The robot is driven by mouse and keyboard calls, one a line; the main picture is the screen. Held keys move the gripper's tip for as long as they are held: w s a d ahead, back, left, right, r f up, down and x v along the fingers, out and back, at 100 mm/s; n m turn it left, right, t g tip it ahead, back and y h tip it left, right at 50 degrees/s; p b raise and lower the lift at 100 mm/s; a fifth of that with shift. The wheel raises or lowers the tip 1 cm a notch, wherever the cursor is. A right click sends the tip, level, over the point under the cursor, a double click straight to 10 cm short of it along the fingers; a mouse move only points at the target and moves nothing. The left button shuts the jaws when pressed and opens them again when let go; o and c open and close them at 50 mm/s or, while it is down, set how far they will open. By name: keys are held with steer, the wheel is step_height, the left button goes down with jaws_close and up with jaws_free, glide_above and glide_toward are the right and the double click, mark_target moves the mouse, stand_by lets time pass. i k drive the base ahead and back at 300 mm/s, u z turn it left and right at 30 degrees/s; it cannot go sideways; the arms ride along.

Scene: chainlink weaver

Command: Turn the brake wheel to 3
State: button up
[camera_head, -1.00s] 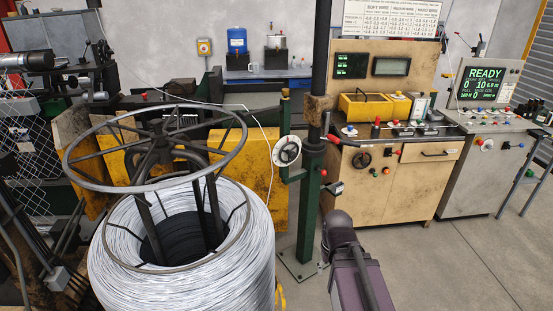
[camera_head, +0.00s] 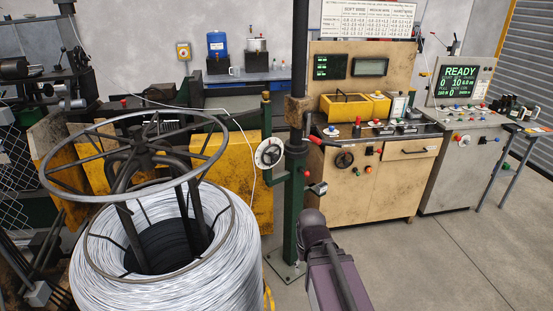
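A black handwheel (camera_head: 344,160) sits on the front of the beige cabinet. I cannot tell from labels which of the two is the brake wheel. A purple and dark grey link of my own arm (camera_head: 332,272) shows at the bottom centre, below both wheels and apart from them in the picture. My gripper is not in view.
A large coil of silver wire (camera_head: 165,270) under a spoked ring (camera_head: 60,187) fills the lower left. The green post (camera_head: 293,205) stands between coil and cabinet (camera_head: 375,190). A console screen (camera_head: 460,82) reads READY. Bare floor (camera_head: 450,265) lies at lower right.

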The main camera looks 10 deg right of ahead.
mark_target(275, 157)
steer(key=z, duration=0.05)
steer(key=i, duration=1)
steer(key=u, duration=0.05)
